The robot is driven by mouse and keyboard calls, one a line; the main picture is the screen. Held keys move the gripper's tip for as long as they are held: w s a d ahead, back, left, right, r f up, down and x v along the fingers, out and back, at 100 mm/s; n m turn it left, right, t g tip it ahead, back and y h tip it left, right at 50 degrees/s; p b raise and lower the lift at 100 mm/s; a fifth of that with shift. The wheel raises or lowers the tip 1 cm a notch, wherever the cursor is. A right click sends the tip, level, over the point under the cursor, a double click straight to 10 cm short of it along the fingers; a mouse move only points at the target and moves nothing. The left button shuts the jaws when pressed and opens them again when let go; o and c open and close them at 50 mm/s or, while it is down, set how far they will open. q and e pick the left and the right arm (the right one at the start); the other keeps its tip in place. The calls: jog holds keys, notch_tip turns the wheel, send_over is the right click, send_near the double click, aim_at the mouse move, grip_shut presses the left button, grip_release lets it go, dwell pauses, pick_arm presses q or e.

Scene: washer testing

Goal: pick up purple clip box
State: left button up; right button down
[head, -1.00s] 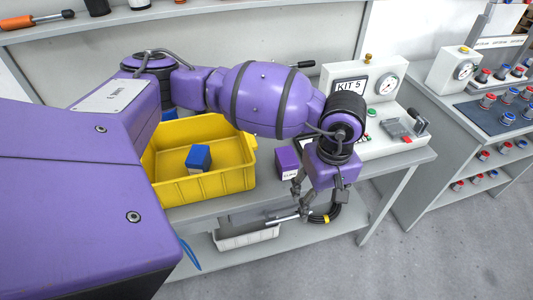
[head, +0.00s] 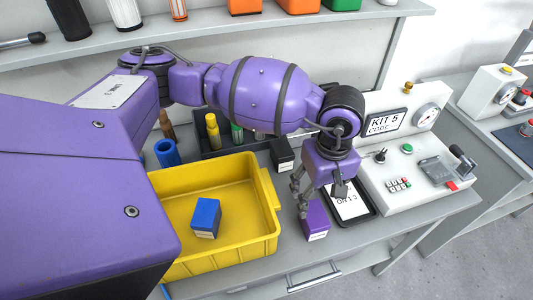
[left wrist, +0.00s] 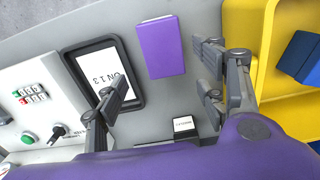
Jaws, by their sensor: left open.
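The purple clip box (head: 315,222) stands on the grey workbench, just right of the yellow bin, with a white label on its front. My left gripper (head: 318,208) is open above and behind it, and its fingers overlap the box's upper part in the head view. In the left wrist view the purple box (left wrist: 160,47) lies beyond the fingertips, between the open fingers of the left gripper (left wrist: 160,75) and nearer the right one. Nothing is held. My right gripper is not in view.
The yellow bin (head: 271,212) holds a blue box (head: 206,217). A dark box with a white label (head: 282,155) stands behind. A black-framed tablet (head: 367,214) lies right of the purple box, beside the white KIT 5 control panel (head: 420,195).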

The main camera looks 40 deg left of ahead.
aim_at(315, 214)
pick_arm(q)
jog(key=shift+f, duration=0.1)
jog(key=f, duration=0.2)
jog(key=s+f, duration=0.1)
jog(key=f, duration=0.1)
jog(key=f+p, duration=0.1)
jog(key=f, duration=0.1)
jog(key=shift+s+d+f, duration=0.3)
jog(key=shift+d+f, duration=0.1)
jog(key=shift+f, duration=0.4)
jog(key=shift+c, duration=0.4)
